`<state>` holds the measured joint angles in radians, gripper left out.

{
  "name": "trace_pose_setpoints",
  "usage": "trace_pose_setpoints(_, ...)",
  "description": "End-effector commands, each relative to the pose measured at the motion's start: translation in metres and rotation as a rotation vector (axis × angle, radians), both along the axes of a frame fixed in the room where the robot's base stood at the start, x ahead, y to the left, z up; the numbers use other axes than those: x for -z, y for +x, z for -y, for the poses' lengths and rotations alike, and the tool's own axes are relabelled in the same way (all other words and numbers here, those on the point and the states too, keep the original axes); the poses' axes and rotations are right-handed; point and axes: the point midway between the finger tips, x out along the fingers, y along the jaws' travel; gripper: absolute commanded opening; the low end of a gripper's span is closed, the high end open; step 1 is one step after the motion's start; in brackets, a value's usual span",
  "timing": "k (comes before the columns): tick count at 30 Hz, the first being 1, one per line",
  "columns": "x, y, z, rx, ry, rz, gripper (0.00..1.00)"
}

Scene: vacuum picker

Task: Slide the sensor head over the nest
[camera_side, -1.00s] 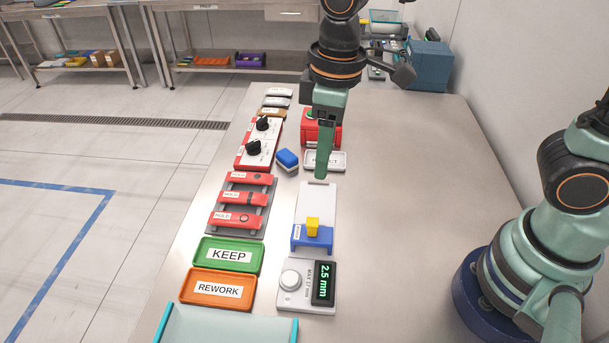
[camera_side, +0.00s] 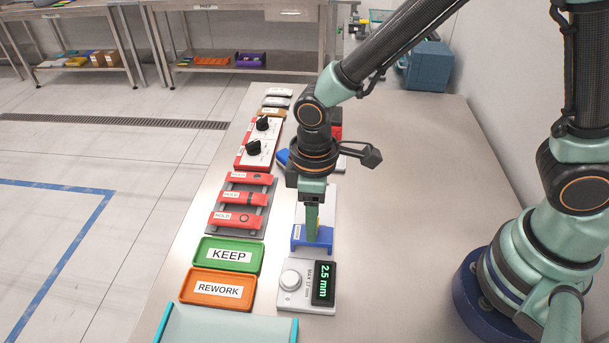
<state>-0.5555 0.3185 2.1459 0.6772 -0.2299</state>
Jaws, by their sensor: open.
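The blue sensor head (camera_side: 325,245) straddles the white track plate (camera_side: 329,205), at the plate's near end. My gripper (camera_side: 312,238) is open and points down at the top of the sensor head, around or just in front of where the tab stands; I cannot tell which. Directly in front is a gauge box (camera_side: 300,299) with a knob and a green display (camera_side: 323,284) reading 2.5 mm. I cannot make out the nest.
Left of the track lie a rack of red HOLD parts (camera_side: 238,219), a green KEEP tray (camera_side: 243,240) and an orange REWORK tray (camera_side: 232,276). A red-and-white panel with black knobs (camera_side: 255,147) stands farther back. The table right of the track is clear.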

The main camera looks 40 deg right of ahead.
Motion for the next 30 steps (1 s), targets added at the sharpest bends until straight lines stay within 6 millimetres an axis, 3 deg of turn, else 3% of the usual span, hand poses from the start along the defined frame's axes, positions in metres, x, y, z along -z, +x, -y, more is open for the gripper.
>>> trace_pose_setpoints(12, 0.0093, -0.0003, 0.0003, 0.000, 0.000, 0.000, 0.53)
trace_pose_setpoints(13, 0.0092, -0.0002, 0.0002, 0.000, 0.000, 0.000, 0.49)
trace_pose_setpoints(17, 0.0091, -0.0002, 0.0002, 0.000, 0.000, 0.000, 0.00)
trace_pose_setpoints(30, 0.0087, -0.0001, 0.0001, 0.000, 0.000, 0.000, 0.00)
